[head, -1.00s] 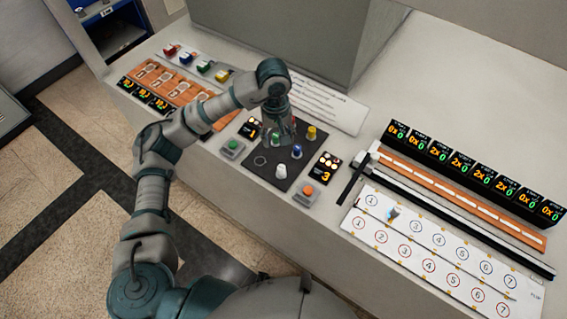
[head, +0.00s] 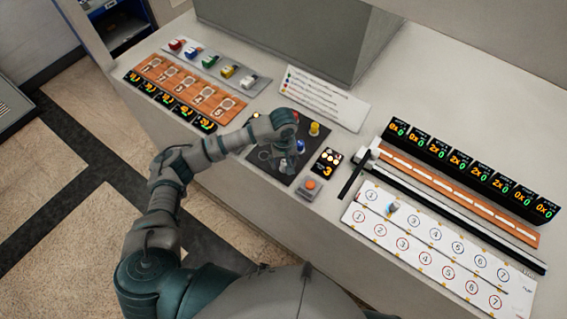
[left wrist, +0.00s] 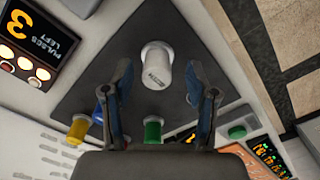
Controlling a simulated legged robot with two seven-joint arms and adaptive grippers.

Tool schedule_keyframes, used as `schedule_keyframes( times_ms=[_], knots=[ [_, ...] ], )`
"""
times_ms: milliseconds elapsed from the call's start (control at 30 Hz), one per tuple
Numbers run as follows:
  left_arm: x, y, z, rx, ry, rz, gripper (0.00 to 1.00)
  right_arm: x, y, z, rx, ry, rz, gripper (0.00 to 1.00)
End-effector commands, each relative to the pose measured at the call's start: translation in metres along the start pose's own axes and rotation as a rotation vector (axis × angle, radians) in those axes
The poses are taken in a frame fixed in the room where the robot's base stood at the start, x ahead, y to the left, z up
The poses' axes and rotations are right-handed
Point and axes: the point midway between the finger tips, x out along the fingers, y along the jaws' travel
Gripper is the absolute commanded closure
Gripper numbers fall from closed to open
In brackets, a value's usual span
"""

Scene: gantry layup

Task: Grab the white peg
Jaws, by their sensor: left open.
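The white peg (left wrist: 157,66) stands on the dark board (left wrist: 100,70) in the left wrist view. My left gripper (left wrist: 159,78) is open, with one finger to each side of the peg; gaps show between the peg and both fingers. In the head view my left gripper (head: 288,164) is low over the front part of the board and covers the white peg. A green peg (left wrist: 152,131), a blue peg (left wrist: 99,112) and a yellow peg (left wrist: 78,128) stand on the same board. My right gripper is not in view.
A display reading 3 (head: 327,161) and an orange button (head: 309,188) sit right of the board. A white numbered panel (head: 430,240) and a black rail (head: 450,200) lie further right. A grey block (head: 300,45) rises behind. Orange numbered plates (head: 185,90) lie left.

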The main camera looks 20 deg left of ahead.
Motion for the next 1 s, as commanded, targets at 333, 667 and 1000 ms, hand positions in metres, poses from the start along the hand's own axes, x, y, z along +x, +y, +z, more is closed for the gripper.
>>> schedule_keyframes(
  times_ms=[333,667,1000],
  knots=[
    [0.016,0.001,0.000,-0.001,0.002,-0.001,0.42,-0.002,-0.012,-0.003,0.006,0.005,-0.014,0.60],
    [0.016,0.000,0.000,-0.001,0.000,-0.001,1.00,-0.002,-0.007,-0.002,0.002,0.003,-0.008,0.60],
    [0.013,-0.001,-0.001,-0.001,0.001,-0.001,1.00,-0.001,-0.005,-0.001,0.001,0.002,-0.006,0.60]
  ],
)
